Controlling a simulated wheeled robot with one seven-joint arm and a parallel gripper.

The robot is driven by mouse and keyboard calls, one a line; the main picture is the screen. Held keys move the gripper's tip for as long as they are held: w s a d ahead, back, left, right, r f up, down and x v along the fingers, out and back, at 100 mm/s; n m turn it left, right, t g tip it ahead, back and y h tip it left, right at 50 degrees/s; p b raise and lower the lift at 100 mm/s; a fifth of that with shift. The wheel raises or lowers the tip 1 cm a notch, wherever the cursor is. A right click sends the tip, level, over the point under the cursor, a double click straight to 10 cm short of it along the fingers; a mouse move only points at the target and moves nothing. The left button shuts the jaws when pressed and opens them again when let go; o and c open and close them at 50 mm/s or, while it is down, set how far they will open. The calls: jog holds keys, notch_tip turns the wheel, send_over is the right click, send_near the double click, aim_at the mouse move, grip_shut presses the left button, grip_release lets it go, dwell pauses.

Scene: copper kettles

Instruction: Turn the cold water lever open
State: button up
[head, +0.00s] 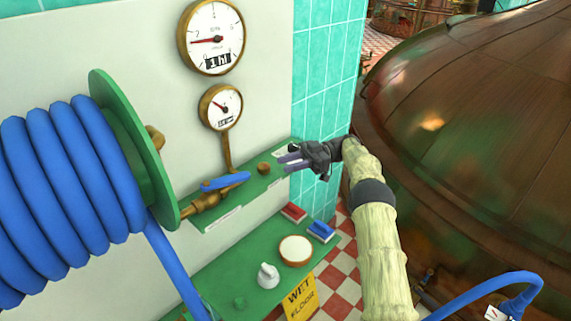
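The blue lever (225,181) sits on a brass valve (204,204) at the left end of the upper green shelf. It lies nearly flat, with its free end pointing right and slightly up. I take it for the cold water lever; its label is too small to read. My gripper (285,163) is to the right of the lever, near the right end of that shelf, with its fingers pointing left. The two fingers look apart, with nothing visible between them. The gripper is clear of the lever.
A green reel of blue hose (60,190) fills the left. Two gauges (212,38) (220,107) hang on the wall. A large copper kettle (480,120) stands at right.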

jog(key=shift+w+a+r+m+t+y, duration=0.15)
jog(key=shift+w+a+r+t+y, duration=0.1)
jog(key=shift+w+a+r+t, duration=0.25)
jog(key=shift+w+a+r+m+t+y, duration=0.15)
jog(key=shift+w+r+t+y, duration=0.2)
jog(key=shift+r, duration=0.3)
grip_shut()
jog(key=w+d+r+m+t+h, duration=0.1)
jog(key=w+r+m+t+h, duration=0.3)
jog(key=m+t, duration=0.45)
jog(key=w+d+r+m+t+h, duration=0.15)
jog(key=w+r+m+t, duration=0.4)
jog(key=t, duration=0.55)
jog(key=s+d+f+m+g+h, duration=0.1)
jog(key=s+d+f+m+h, duration=0.3)
jog(key=s, duration=0.4)
jog(key=s+d+f+m+g+h, duration=0.2)
jog(key=s+d+f+h, duration=0.2)
jog(key=s+d+h, duration=0.3)
jog(key=s+d+f+m+g, duration=0.1)
jog(key=s+f+g, duration=0.3)
jog(key=s, duration=1)
jog(key=s+f+m+g+h, duration=0.1)
jog(key=s+f+g, duration=0.3)
jog(key=s, duration=0.9)
jog(key=shift+s+d+f, duration=0.25)
jog(key=shift+s+d, duration=0.1)
jog(key=shift+s, duration=0.05)
